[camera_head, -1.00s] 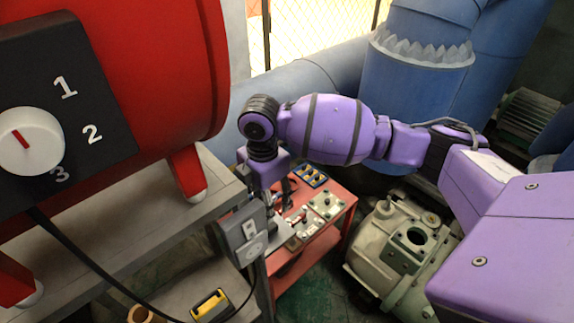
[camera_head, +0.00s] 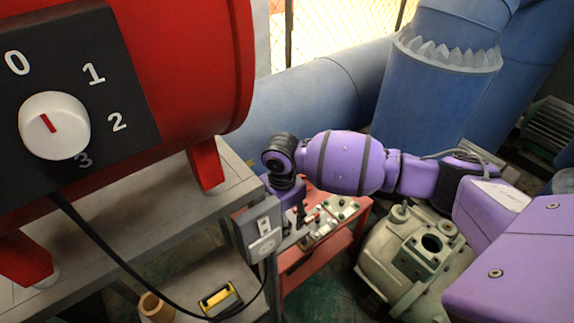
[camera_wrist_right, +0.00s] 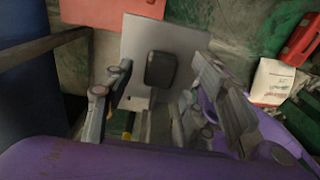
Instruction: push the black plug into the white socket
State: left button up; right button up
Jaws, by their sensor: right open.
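The white socket (camera_head: 264,246) is on the front of a grey box (camera_head: 245,228) at the corner of the grey bench. A black cable (camera_head: 130,268) hangs from the red tank, loops low and rises towards the box. In the right wrist view, a dark rounded block (camera_wrist_right: 160,69), possibly the black plug, shows against a light grey plate (camera_wrist_right: 185,38). My right gripper (camera_wrist_right: 160,98) is open, with its fingers either side of this block; contact cannot be told. In the head view, the right hand is beside and partly behind the box. My left gripper is not in view.
The red tank (camera_head: 190,60) with a white dial (camera_head: 54,125) stands on the grey bench (camera_head: 120,230). A red cart (camera_head: 345,243) with small parts is behind the box. A greenish machine (camera_head: 405,265) stands right. A yellow-black item (camera_head: 220,298) lies on the lower shelf.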

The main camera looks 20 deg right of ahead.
jog(key=shift+f, duration=0.9)
jog(key=c, duration=1.2)
jog(key=shift+r, duration=0.15)
notch_tip(320, 180, up, 28)
jog(key=shift+f+p, duration=0.1)
jog(key=shift+p, duration=0.35)
